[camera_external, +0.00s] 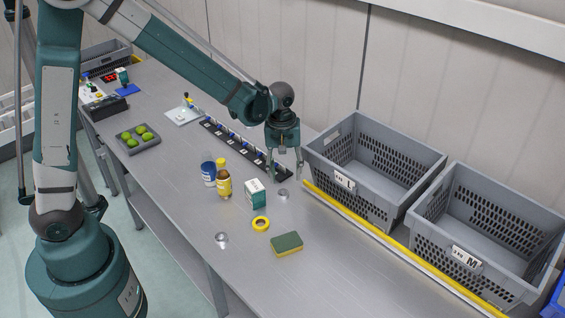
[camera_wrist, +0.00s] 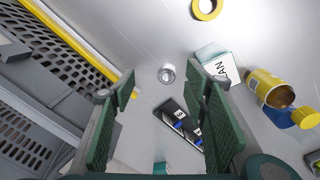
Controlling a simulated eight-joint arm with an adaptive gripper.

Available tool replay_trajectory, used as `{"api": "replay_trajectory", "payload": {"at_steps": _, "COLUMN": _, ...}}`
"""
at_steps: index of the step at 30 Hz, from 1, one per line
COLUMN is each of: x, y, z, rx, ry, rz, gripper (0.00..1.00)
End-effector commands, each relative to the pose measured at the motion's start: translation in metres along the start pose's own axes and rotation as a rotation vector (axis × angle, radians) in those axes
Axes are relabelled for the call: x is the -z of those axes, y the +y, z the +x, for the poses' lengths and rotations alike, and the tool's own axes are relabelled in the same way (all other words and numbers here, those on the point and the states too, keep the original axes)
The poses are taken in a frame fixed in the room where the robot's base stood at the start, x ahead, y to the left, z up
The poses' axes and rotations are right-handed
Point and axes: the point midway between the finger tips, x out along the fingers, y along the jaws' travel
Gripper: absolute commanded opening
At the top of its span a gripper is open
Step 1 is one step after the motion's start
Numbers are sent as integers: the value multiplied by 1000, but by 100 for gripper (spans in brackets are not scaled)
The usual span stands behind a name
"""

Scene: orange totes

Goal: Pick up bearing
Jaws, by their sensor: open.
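A small silver ring-shaped part that looks like the bearing (camera_external: 283,194) lies flat on the grey table, to the right of the white-and-green box. It also shows in the wrist view (camera_wrist: 166,75), between my two fingers in the picture. My gripper (camera_external: 286,172) is open and empty above the table, pointing down, just above and behind the ring in the external view. The green finger pads also show in the wrist view (camera_wrist: 160,82). A second similar silver round part (camera_external: 222,239) lies near the table's front edge.
The white-and-green box (camera_external: 255,194), yellow bottle (camera_external: 224,184), blue can (camera_external: 208,174), yellow tape ring (camera_external: 261,223) and sponge (camera_external: 287,244) stand around. A black strip rack (camera_external: 230,140) runs behind. Grey crates (camera_external: 345,185) (camera_external: 465,262) and a yellow rail (camera_external: 350,219) border the right.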

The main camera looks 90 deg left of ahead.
Motion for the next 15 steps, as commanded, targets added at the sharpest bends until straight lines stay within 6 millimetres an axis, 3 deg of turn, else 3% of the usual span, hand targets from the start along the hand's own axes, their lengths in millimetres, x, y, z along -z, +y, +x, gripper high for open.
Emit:
{"api": "replay_trajectory", "payload": {"at_steps": 6, "x": 30, "y": -5, "z": 30, "rx": 34, "ry": -18, "rz": -107, "gripper": 45}}
{"api": "replay_trajectory", "payload": {"at_steps": 15, "x": 47, "y": -10, "z": 50, "rx": 55, "ry": -28, "rz": -175, "gripper": 45}}
